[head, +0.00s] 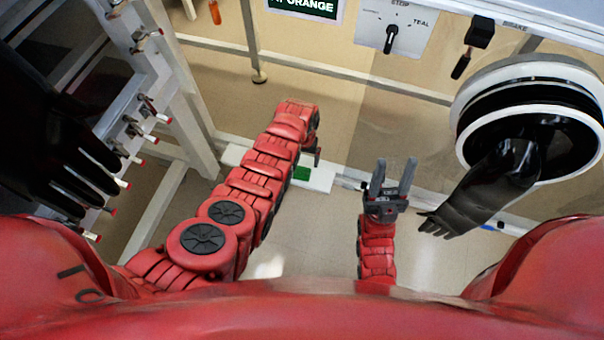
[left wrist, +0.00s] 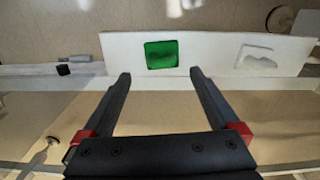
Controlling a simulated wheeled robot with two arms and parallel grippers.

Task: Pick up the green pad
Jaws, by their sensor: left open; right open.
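The green pad (head: 302,173) lies on a white board (head: 320,182), partly hidden behind my left arm in the head view. In the left wrist view the pad (left wrist: 161,55) is a green square on the white board (left wrist: 210,46). My left gripper (left wrist: 160,73) is open and empty, and its fingertips line up on either side of the pad in the picture. I cannot tell its exact height above the board. In the head view the left gripper (head: 317,157) is mostly hidden by its arm. My right gripper (head: 394,172) is open and empty, fingers pointing up the picture.
The board has a second, pale square recess (left wrist: 258,57). A black glove (head: 490,190) hangs from a round white port (head: 530,110) at right. Another black glove (head: 60,150) is at left beside a frame with several valves. A dial panel (head: 393,30) is at the back.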

